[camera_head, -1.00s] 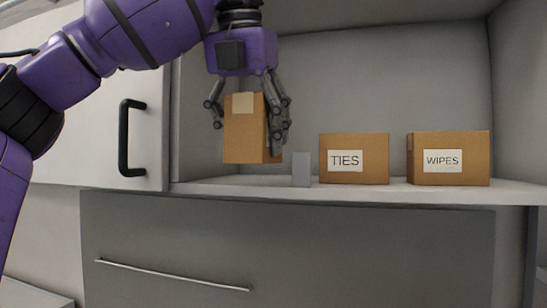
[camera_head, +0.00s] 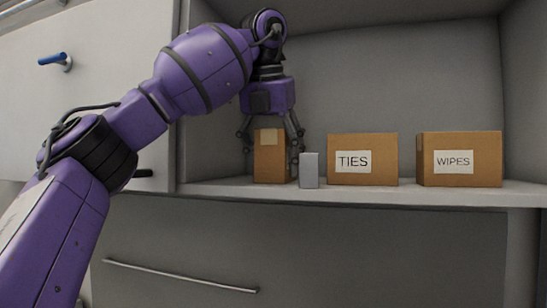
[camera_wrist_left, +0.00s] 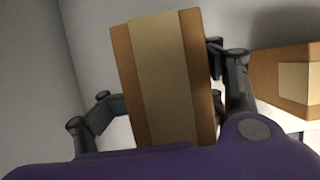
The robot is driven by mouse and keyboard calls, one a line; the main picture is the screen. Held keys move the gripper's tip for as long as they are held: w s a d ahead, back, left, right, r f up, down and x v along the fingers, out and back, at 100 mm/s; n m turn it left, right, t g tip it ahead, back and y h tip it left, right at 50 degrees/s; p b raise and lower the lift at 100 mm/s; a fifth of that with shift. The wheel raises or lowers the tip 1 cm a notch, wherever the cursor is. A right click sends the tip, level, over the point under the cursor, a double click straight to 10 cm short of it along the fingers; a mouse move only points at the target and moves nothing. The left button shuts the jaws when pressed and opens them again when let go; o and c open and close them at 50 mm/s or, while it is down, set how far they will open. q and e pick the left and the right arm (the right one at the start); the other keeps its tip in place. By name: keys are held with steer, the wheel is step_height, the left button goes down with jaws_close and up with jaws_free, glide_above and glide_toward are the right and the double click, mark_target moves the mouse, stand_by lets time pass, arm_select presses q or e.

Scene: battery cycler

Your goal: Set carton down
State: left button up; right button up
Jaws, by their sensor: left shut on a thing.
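A brown carton (camera_head: 273,163) with a pale tape strip stands upright at the left of the shelf (camera_head: 400,194), and its base looks level with the shelf surface. My left gripper (camera_head: 271,143) comes down from above with its fingers on either side of the carton's upper part, shut on it. In the left wrist view the carton (camera_wrist_left: 165,80) with its wide tape band sits between the two fingers. Whether the base fully touches the shelf cannot be told. My right gripper is not in view.
A small grey block (camera_head: 309,170) stands just right of the carton. Brown boxes labelled TIES (camera_head: 363,160) and WIPES (camera_head: 460,159) stand further right. The cabinet's left wall is close on the left. A drawer with a long handle (camera_head: 180,276) is below.

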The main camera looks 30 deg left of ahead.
arm_select(q)
steer(key=shift+s+d, duration=0.1)
steer(key=o, duration=1.7)
steer(key=shift+v, duration=3.8)
